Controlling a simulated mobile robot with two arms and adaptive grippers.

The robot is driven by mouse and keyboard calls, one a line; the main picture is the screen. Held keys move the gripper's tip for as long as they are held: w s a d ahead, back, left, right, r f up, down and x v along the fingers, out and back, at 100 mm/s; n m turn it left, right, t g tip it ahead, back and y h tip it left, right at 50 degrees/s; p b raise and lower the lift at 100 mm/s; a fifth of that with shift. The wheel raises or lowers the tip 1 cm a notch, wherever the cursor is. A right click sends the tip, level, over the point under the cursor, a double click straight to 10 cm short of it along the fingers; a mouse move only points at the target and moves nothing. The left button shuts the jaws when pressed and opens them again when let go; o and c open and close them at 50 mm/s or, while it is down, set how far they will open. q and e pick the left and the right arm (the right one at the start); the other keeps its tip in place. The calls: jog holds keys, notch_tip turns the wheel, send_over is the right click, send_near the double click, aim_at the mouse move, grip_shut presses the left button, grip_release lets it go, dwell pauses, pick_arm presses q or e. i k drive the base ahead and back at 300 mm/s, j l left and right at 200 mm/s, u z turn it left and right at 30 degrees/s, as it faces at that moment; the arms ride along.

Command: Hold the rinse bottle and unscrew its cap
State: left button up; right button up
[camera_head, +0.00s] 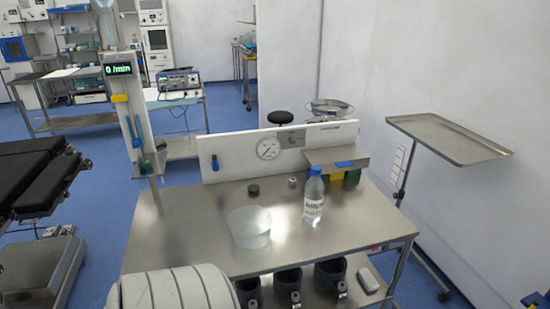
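The rinse bottle (314,198) is clear with a printed white label and stands upright on the steel table (180,222), right of the middle. Its blue cap (315,170) sits on top of the neck. No gripper touches the bottle. Neither of my grippers shows in the head view.
A translucent tub (249,228) stands left of the bottle. A small dark cylinder (253,190) and a small grey piece (292,182) are behind them. A steel tray stand (450,138) is at right.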

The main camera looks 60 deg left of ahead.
aim_at(315, 187)
jog(key=k+j+u, duration=0.1)
jog(key=u, duration=1.45)
